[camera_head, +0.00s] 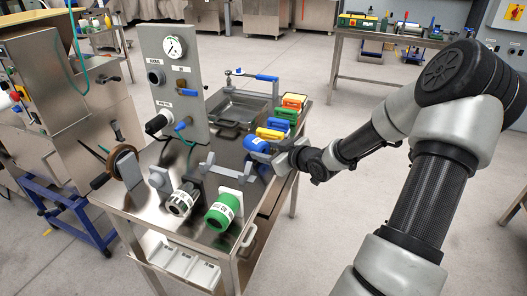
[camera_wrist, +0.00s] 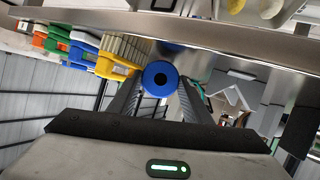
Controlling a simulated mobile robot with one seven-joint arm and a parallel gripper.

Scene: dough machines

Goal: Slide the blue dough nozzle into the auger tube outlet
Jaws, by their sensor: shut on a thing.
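The blue nozzle (camera_head: 257,144) is held above the right side of the steel work table. A grey panel (camera_head: 178,90) with a gauge stands at the back left of the table. A dark round port (camera_head: 155,77) and a black-ended tube (camera_head: 158,123) stick out of it. I cannot tell which is the auger tube outlet.
A grey-white cylinder (camera_head: 183,199) and a green cylinder (camera_head: 222,212) lie at the table's front, by grey brackets (camera_head: 222,172). Yellow, green and orange-red blocks (camera_head: 284,113) line the right edge. A steel basin (camera_head: 238,105) is behind. A brown ring (camera_head: 126,166) stands left.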

